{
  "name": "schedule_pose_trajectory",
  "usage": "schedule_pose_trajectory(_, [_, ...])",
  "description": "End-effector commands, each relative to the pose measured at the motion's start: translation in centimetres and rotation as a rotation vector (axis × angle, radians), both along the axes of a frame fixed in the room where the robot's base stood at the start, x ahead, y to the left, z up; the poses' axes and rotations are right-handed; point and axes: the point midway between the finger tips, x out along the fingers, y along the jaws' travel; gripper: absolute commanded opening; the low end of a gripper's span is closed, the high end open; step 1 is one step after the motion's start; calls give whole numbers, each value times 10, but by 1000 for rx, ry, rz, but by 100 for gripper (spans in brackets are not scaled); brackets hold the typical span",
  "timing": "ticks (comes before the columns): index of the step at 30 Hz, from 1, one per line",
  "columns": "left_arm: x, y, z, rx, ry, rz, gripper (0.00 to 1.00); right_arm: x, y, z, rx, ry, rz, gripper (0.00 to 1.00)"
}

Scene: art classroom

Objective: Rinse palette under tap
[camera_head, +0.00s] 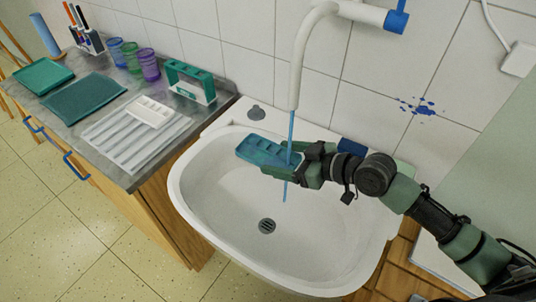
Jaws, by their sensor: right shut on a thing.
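A blue palette (263,150) with small wells is held over the white sink basin (215,215). My right gripper (297,165) comes in from the right and is shut on the palette's right end. The white tap (298,70) hangs down above the basin, and a thin blue stream of water (290,130) runs from its spout. The stream falls at the palette's right end, by my gripper's fingers, and continues below; exactly where it strikes is hard to tell. The tap's blue handle (396,21) is at the upper right. My left gripper is not in view.
Left of the sink, a grey counter (75,97) holds a white drying rack (120,143) with a white palette (149,111) on it. Teal trays (83,97), coloured cups (149,65) and a green-and-white holder (190,82) stand nearby. The basin floor around the drain (267,226) is clear.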

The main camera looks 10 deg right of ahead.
Motion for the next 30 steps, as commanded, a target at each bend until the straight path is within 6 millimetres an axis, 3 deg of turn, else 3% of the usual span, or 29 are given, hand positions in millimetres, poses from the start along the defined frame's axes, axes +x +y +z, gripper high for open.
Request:
schedule_pose_trajectory(16, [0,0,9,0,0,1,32,-9,4,1,2,-1,0,33])
schedule_pose_trajectory(30, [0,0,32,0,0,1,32,-3,41,3,4,0,0,33])
